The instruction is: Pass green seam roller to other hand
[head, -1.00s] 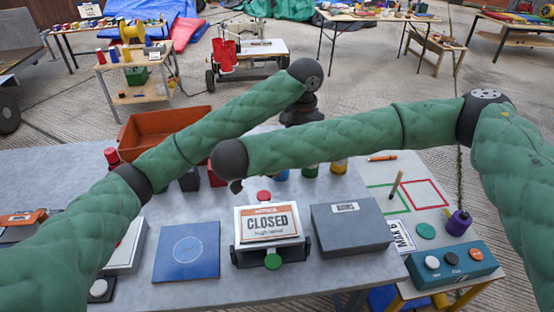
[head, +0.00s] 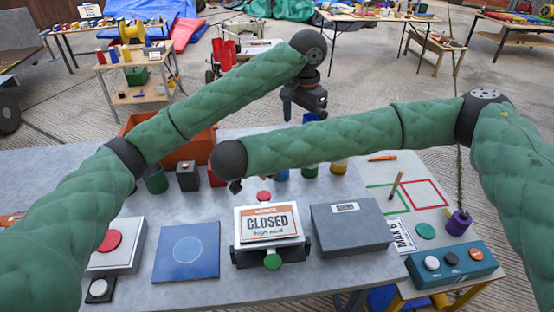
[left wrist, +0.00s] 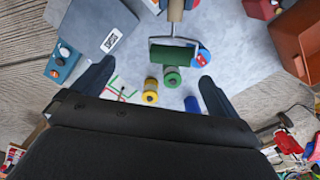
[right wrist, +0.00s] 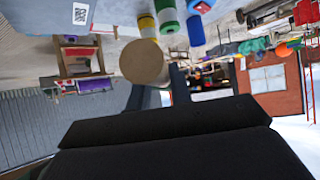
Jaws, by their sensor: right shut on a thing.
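The green seam roller (left wrist: 172,55) shows in the left wrist view, with its wire frame and the tan handle (left wrist: 176,10) running out at the top edge. In the right wrist view the handle's round tan end (right wrist: 143,62) stands at the fingers of my right gripper (right wrist: 157,82), which is shut on the roller. My left gripper (head: 305,100) is over the back of the table. Its fingers (left wrist: 157,74) are wide apart and empty, with the roller ahead of them and apart from them. In the head view my right arm hides the roller and the right fingertips.
Yellow (left wrist: 150,90) and blue (left wrist: 192,104) cylinders stand below the left gripper. An orange bin (head: 170,138) is at the back left. A CLOSED sign (head: 268,225), grey box (head: 350,228), blue plate (head: 187,250) and red button (head: 110,241) occupy the front.

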